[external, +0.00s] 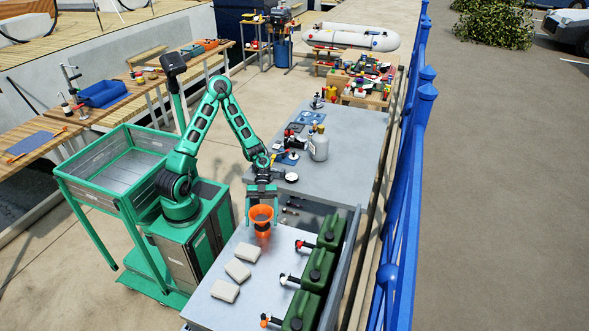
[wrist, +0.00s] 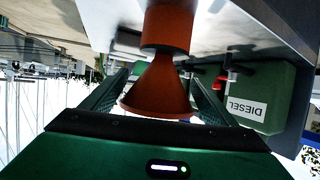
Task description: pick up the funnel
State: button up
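The orange funnel (external: 262,214) stands upright with its wide mouth up, over the near grey worktop. My gripper (external: 262,217) points down at it, with one finger on each side of the mouth. In the wrist view the funnel (wrist: 160,88) lies between the two fingers (wrist: 161,76), its wide rim towards the palm and its narrow end away. The fingers are wide apart, close to the rim; whether they touch it is not clear.
Several green fuel cans (external: 315,270) with spouts stand along the right edge; one labelled DIESEL (wrist: 262,95) shows in the wrist view. Pale blocks (external: 238,270) lie front left of the funnel. A grey jug (external: 318,147) stands further back. A blue railing (external: 398,200) runs at right.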

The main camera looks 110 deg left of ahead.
jog(key=c, duration=1.3)
jog(key=shift+c, duration=0.2)
